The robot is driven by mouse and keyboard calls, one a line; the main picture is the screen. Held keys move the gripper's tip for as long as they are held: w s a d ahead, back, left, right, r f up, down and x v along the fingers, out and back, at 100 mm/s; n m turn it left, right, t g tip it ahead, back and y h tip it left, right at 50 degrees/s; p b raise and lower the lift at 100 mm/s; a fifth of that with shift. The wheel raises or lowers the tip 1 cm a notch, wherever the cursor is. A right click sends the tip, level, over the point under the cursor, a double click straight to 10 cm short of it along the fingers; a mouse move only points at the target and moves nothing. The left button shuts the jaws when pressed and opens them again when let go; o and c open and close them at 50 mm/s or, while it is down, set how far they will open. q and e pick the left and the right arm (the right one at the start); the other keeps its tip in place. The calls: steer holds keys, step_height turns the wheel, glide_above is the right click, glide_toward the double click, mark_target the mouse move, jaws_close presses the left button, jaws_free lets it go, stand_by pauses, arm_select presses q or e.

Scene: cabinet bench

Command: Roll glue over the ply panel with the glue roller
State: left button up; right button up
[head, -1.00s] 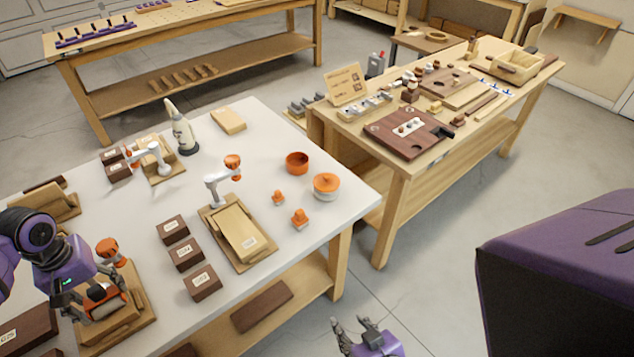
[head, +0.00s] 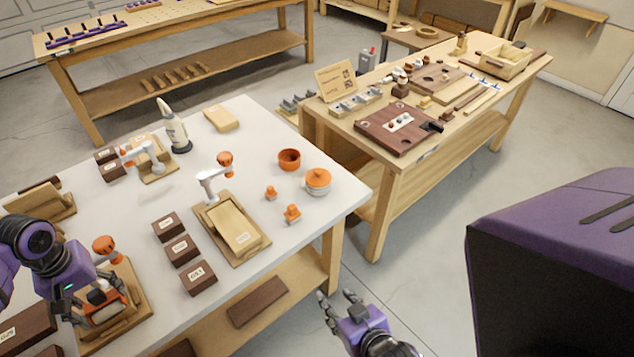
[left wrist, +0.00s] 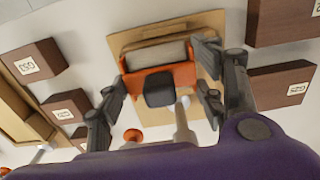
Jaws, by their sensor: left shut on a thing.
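The glue roller has an orange frame (left wrist: 150,78), a dark block at its middle and a pale roller (left wrist: 155,55). My left gripper (left wrist: 158,100) is shut on it, with a finger at each side. In the head view the roller (head: 104,309) is partly behind my fingers. It is over a tan ply panel on a board (head: 136,318) at the bench's near left. The wrist view shows that wood (left wrist: 212,22) around the roller; I cannot tell whether the roller touches it. My right gripper (head: 338,300) is open and empty beyond the bench's right edge.
Dark labelled blocks (head: 183,250) stand beside another board and panel (head: 240,228) with a white and orange device (head: 215,180). An orange bowl (head: 289,159), a lidded pot (head: 317,182) and a white bottle (head: 173,125) stand farther back. The white bench top (head: 250,150) has clear patches between.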

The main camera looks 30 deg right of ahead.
stand_by(0.3)
arm_select(q)
steer(key=shift+w+f, duration=0.1)
steer(key=shift+w, duration=0.1)
steer(key=shift+w+a+f+b, duration=0.15)
steer(key=shift+w+b, duration=0.1)
steer(key=shift+w, duration=0.2)
steer(key=shift+w+a+r+b, duration=0.1)
steer(key=shift+w+b, duration=0.1)
steer(key=shift+w, duration=0.25)
arm_select(e)
steer(key=shift+s+f, duration=0.65)
steer(key=shift+f, duration=0.2)
arm_select(q)
steer(key=shift+w+r+p, duration=0.1)
steer(key=shift+r+p, duration=0.35)
steer(key=shift+r, duration=2.65)
arm_select(e)
steer(key=shift+w+r, duration=0.65)
steer(key=shift+r, duration=0.2)
